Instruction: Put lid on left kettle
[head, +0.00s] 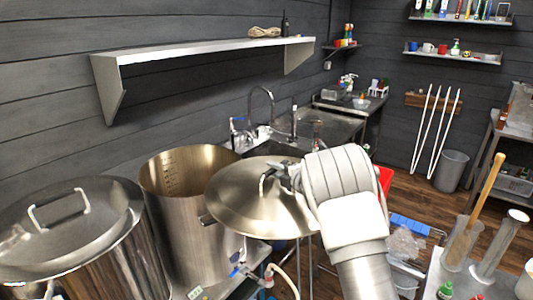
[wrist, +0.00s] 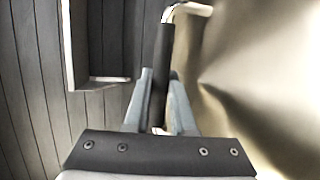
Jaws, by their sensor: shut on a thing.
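My gripper (head: 284,177) is shut on the handle of a round steel lid (head: 245,205). In the wrist view the fingers (wrist: 160,90) close around the handle's dark grip (wrist: 165,50), with the lid's blurred metal surface (wrist: 265,85) at the right. The lid is held in the air, slightly tilted, and overlaps the right side of an open steel kettle (head: 187,230) in the head view. That kettle's left rim and inner wall show; the lid hides part of its right side. A second kettle (head: 110,270) at the far left has a lid (head: 70,222) with a handle on it.
A wall shelf (head: 210,48) hangs behind the kettles. A sink counter (head: 320,125) stands beyond the lid. At the right are a table with a metal cylinder and a wooden-handled tool (head: 475,210), a blue-edged crate (head: 410,226) and a grey bin (head: 452,170). Hoses and valves sit below the lid.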

